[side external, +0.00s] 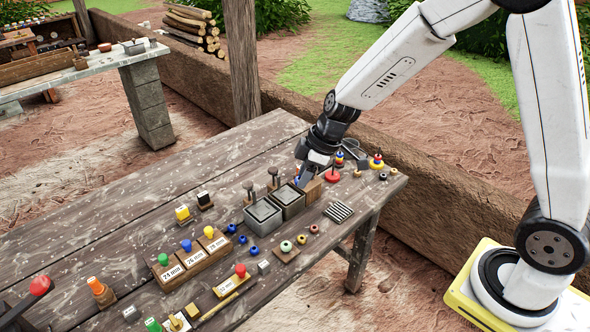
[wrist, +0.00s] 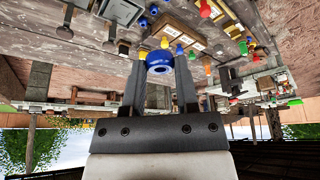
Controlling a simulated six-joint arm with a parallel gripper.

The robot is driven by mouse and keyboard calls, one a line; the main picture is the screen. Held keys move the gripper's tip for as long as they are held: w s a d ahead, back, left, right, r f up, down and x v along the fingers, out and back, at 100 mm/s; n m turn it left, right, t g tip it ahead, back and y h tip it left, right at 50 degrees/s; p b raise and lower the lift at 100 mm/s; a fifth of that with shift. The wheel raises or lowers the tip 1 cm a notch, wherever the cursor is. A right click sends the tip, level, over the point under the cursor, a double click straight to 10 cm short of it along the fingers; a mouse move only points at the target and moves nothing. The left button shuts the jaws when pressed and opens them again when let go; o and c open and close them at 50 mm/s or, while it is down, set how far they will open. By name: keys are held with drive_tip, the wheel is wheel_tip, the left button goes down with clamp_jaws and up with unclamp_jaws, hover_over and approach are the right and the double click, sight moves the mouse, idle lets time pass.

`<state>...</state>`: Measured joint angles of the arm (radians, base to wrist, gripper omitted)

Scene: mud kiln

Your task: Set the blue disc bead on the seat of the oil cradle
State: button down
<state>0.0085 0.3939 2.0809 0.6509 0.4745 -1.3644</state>
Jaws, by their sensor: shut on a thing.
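The blue disc bead (wrist: 159,62) is between the fingertips of my gripper (wrist: 160,68) in the wrist view, its round hole showing. My gripper is shut on it. In the side view my gripper (side external: 304,182) is over the far right part of the table, close above the two grey square boxes and a brown wooden block (side external: 313,190). The bead is hard to make out there. I cannot tell which piece is the oil cradle, and its seat is not clearly visible.
The wooden table (side external: 110,235) holds grey square boxes (side external: 263,216), a ridged metal plate (side external: 338,212), a labelled block with coloured knobs (side external: 190,258), and several loose beads. A red-topped piece (side external: 332,175) and stacked rings (side external: 376,161) stand right of my gripper. The table's left part is mostly clear.

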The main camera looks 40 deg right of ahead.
drive_tip(key=d+f, duration=0.5)
drive_tip(key=d, duration=0.2)
approach(286, 195)
drive_tip(key=shift+w+a+f, duration=0.1)
drive_tip(key=shift+a+f, duration=0.15)
drive_tip(key=shift+a, duration=0.25)
drive_tip(key=shift+w+a+f, duration=0.1)
drive_tip(key=shift+a+f, duration=0.2)
drive_tip(key=shift+a, duration=0.25)
drive_tip(key=shift+w+f, duration=0.6)
drive_tip(key=shift+f, duration=0.05)
drive_tip(key=shift+w+f, duration=0.3)
drive_tip(key=shift+f, duration=1.55)
drive_tip(key=shift+f, duration=0.15)
